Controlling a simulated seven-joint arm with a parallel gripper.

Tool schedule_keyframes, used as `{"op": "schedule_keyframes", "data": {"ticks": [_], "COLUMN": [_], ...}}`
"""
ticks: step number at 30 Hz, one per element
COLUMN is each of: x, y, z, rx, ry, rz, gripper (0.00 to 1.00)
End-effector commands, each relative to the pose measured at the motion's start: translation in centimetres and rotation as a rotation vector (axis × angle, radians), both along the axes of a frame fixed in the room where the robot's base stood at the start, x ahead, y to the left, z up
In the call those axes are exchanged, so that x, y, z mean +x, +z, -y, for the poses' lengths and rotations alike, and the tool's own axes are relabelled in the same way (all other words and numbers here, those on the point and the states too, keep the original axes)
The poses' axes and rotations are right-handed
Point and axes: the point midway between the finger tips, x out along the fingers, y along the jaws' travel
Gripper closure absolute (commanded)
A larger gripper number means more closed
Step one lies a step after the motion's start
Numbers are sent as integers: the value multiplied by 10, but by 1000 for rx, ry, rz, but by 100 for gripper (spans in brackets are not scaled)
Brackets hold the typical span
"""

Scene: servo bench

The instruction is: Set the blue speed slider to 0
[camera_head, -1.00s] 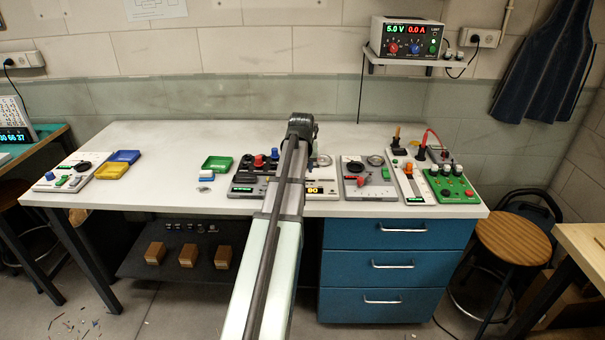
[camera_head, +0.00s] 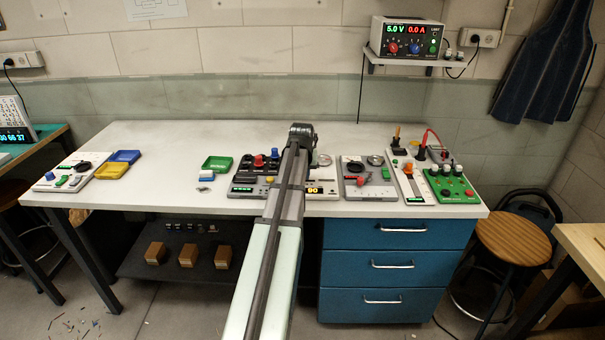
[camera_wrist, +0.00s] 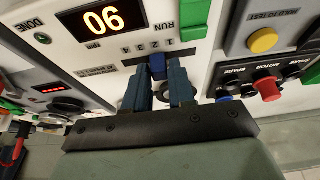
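The blue speed slider knob (camera_wrist: 158,67) shows in the wrist view, on a white panel (camera_wrist: 112,65) that appears upside down there. It sits close to the small printed numbers, around 1 and 2. My gripper (camera_wrist: 164,76) has its two dark blue fingers apart, with the knob at their tips, closer to the left finger. I cannot tell whether that finger touches it. In the head view my arm hides the knob and fingers; part of the white panel (camera_head: 322,186) shows beside the arm.
The panel has a lit display (camera_wrist: 102,21) reading 90 and a green RUN control (camera_wrist: 195,12). A grey panel with a yellow button (camera_wrist: 263,40) and a red knob (camera_wrist: 267,88) adjoins it.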

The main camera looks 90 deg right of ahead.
Motion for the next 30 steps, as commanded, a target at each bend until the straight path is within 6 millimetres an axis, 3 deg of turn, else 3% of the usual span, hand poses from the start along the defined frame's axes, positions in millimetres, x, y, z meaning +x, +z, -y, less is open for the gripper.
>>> {"op": "schedule_keyframes", "data": {"ticks": [7,21,30], "x": [0,2,33], "y": [0,0,0], "z": [0,0,0], "rx": [0,0,1], "ry": [0,0,3], "rz": [0,0,1], "gripper": [100,100,100]}}
